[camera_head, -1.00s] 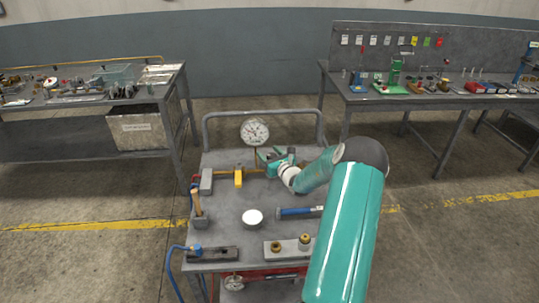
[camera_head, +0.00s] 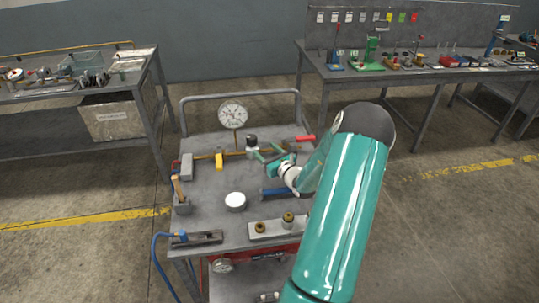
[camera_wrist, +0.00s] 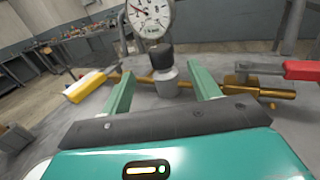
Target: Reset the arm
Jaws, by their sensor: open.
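My teal gripper (camera_head: 258,155) is over the far part of the grey cart top (camera_head: 206,204), with its jaws apart. In the wrist view, my gripper (camera_wrist: 160,78) has its two green fingers spread on either side of a small grey container with a black cap (camera_wrist: 163,72). The container stands upright and appears apart from both fingers. In the head view the container (camera_head: 252,142) shows just beyond the fingertips. Nothing is held. My arm hides part of the cart's right side.
A dial gauge (camera_head: 233,115) stands behind the container, near a brass rod (camera_wrist: 230,88). A white round piece (camera_head: 235,201) and a blue-handled tool (camera_head: 277,191) lie nearer. Benches stand left and right.

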